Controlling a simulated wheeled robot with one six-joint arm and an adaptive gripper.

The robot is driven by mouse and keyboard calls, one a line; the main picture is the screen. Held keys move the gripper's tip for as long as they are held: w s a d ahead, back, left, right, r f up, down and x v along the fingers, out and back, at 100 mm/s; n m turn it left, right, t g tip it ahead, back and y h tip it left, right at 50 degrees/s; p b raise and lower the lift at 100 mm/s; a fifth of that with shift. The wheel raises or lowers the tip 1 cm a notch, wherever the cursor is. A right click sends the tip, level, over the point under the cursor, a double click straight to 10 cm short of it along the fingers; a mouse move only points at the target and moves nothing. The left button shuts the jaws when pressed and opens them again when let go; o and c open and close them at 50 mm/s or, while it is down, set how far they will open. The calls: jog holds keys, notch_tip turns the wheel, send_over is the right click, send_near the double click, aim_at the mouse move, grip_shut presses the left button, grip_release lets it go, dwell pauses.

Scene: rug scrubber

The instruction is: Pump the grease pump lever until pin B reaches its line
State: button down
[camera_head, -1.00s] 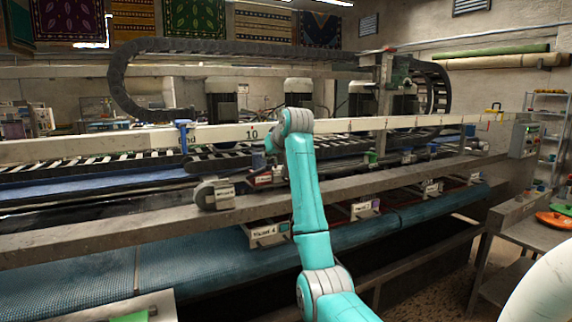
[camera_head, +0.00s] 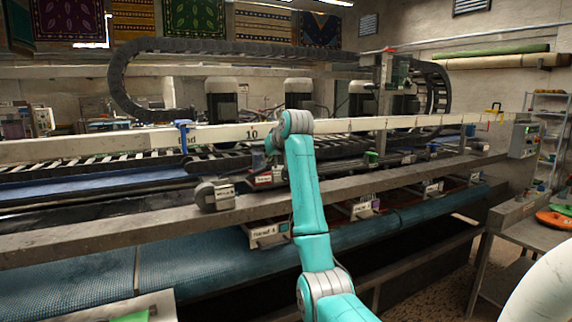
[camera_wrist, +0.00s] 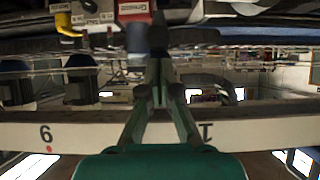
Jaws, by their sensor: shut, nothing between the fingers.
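A small red unit (camera_wrist: 135,10) with a white label, apparently reading "Grease", is at the top of the wrist view, which looks upside down. A red unit with a white label (camera_head: 264,179) is also on the machine rail in the head view, left of my arm. A dark upright bar (camera_wrist: 138,38), possibly the pump lever, stands just beyond my fingertips. My gripper (camera_wrist: 158,62) is shut and empty, close to this bar; I cannot tell whether they touch. In the head view my arm mostly hides the gripper. I cannot make out pin B or its line.
A long white numbered beam (camera_head: 225,134) crosses the machine, and it spans the wrist view (camera_wrist: 85,135) too. A dark cable chain (camera_head: 240,47) arches above. A grey rail (camera_head: 130,222) and blue belt (camera_head: 190,262) lie in front. A bench (camera_head: 525,232) stands at right.

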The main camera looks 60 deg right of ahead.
jog(key=shift+f, duration=3.75)
jog(key=shift+r, duration=5.05)
